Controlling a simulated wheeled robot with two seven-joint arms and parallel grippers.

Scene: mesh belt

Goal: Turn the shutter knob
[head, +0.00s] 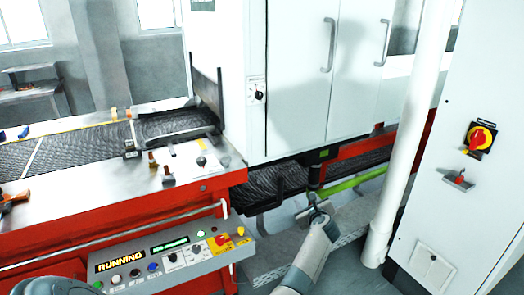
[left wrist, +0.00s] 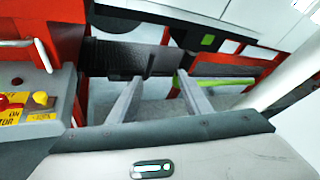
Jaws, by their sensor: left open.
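A small black knob (head: 259,95) with a pale label plate sits on the white cabinet's left front edge; I cannot read whether it is the shutter knob. Two more small dark knobs, a left one (head: 172,257) and a right one (head: 196,249), are on the grey control panel (head: 215,262). My left gripper (head: 313,203) is low in front of the belt, below and right of the cabinet knob and well apart from it. In the left wrist view its two fingers (left wrist: 160,92) are spread with nothing between them. My right gripper is not in view.
The white cabinet (head: 298,100) has two long door handles. A white vertical pipe (head: 412,120) and a cabinet with a red-and-yellow switch (head: 480,138) stand at the right. The mesh belt (head: 75,150) runs behind a red frame (head: 130,213). Low green bar (head: 358,180) lies near my gripper.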

